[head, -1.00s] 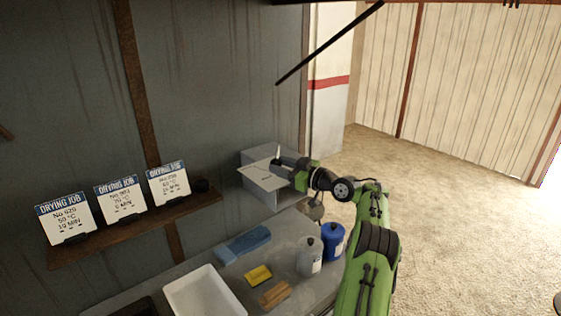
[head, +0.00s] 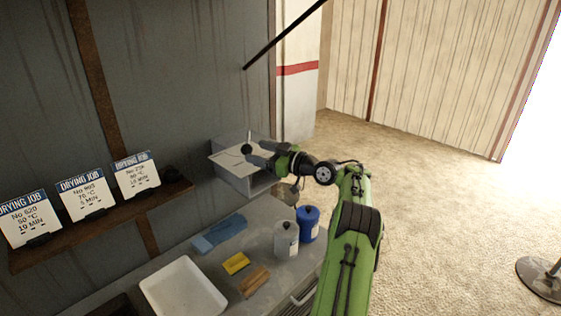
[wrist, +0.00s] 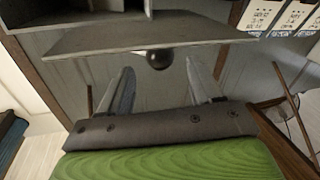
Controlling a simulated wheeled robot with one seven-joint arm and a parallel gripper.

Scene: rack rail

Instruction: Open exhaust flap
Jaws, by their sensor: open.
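A grey box (head: 232,178) stands against the wall at the back end of the bench. A pale flat plate, which looks like the exhaust flap (head: 226,158), lies at its top in the head view. In the wrist view the flap (wrist: 150,38) spans the upper part, with a dark round knob (wrist: 159,60) at its near edge. My gripper (wrist: 160,80) is open, with one finger on each side of the knob and slightly short of it. In the head view my gripper (head: 252,152) is beside the flap; it partly hides the box. Contact with the knob cannot be told.
A wall shelf (head: 100,225) carries drying-job cards. Open floor lies right.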

